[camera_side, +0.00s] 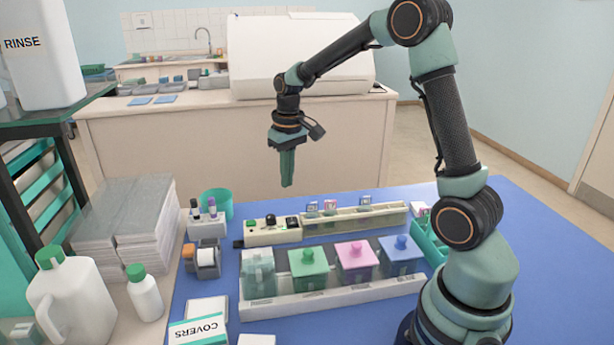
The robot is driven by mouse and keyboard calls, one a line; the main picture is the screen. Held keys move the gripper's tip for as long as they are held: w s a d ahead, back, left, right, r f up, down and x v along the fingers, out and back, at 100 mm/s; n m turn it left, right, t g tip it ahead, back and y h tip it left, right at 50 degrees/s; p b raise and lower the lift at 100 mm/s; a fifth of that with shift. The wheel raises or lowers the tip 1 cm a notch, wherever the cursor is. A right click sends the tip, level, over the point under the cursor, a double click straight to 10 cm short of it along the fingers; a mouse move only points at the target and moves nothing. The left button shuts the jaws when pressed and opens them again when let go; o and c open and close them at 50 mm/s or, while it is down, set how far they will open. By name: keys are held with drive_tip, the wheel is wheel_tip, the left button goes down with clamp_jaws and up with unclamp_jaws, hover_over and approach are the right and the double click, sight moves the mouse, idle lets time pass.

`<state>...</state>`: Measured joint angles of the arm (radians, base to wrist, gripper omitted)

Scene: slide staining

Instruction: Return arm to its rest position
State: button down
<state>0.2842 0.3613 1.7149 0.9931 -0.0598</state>
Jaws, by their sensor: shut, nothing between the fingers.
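My gripper (287,169) hangs in the air, pointing down, above the blue mat and the slide holder at the back of the staining setup. Its green fingers are together and hold nothing. It touches nothing. My arm rises from its base at the lower right, bends at a high elbow and reaches left.
Below stands a white rack (335,298) with a clear jar (258,273) and green (309,267), pink (356,260) and blue (400,253) lidded jars. A long slide holder (354,219) is behind. Bottles and paper stacks (118,225) are at left. The blue mat (545,260) is clear at right.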

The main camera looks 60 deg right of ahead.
drive_tip(key=s+a+r+n+t, duration=0.1)
drive_tip(key=s+a+r+t, duration=0.1)
drive_tip(key=s+a+r, duration=0.2)
drive_tip(key=s+a+r+n+t, duration=0.1)
drive_tip(key=s+a+r+t, duration=0.1)
drive_tip(key=s+a+r, duration=0.3)
drive_tip(key=s+a, duration=0.3)
drive_tip(key=s, duration=0.2)
drive_tip(key=shift+a+n+t, duration=0.25)
drive_tip(key=shift+n+t, duration=0.05)
drive_tip(key=shift+t, duration=0.1)
drive_tip(key=shift+s+r, duration=0.1)
